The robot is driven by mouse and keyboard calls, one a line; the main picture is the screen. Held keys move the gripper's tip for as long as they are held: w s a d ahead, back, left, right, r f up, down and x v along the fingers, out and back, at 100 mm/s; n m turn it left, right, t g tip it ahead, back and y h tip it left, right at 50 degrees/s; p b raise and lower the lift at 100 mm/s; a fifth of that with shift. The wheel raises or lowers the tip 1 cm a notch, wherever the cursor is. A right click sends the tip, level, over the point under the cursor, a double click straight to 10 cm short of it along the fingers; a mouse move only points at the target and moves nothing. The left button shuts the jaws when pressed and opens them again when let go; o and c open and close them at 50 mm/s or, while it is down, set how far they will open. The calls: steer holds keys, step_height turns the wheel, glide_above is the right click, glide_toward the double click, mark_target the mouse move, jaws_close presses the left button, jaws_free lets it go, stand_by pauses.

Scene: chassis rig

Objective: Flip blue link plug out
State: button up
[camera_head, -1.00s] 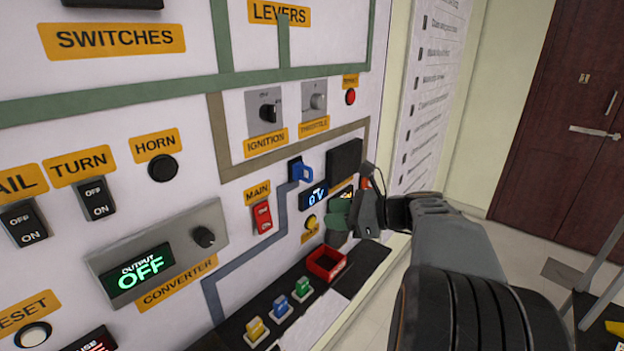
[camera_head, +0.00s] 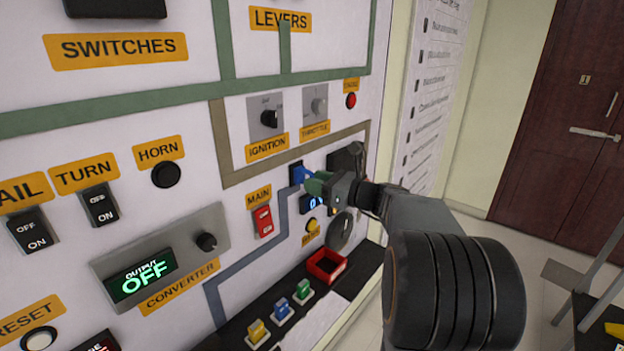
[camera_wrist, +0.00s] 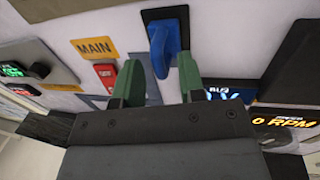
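The blue link plug (camera_wrist: 163,50) sits in its dark socket on the white panel, above the grey-blue line. In the head view the plug (camera_head: 301,174) shows just left of my gripper's green fingertips. My gripper (camera_wrist: 158,85) is open, with one green finger on each side of the plug's lower end in the wrist view. The fingers look apart from the plug; whether either touches it cannot be told. In the head view my gripper (camera_head: 314,184) covers part of the blue display beside the plug.
The red MAIN switch (camera_head: 263,221) is left of the plug, and a yellow button (camera_head: 311,225) is below. A red tray (camera_head: 326,264) and several coloured plugs stand on the dark ledge. A dark box (camera_head: 345,158) juts out at right.

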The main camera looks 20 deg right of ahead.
steer(key=shift+x, duration=0.85)
steer(key=shift+c, duration=0.3)
jaws_close()
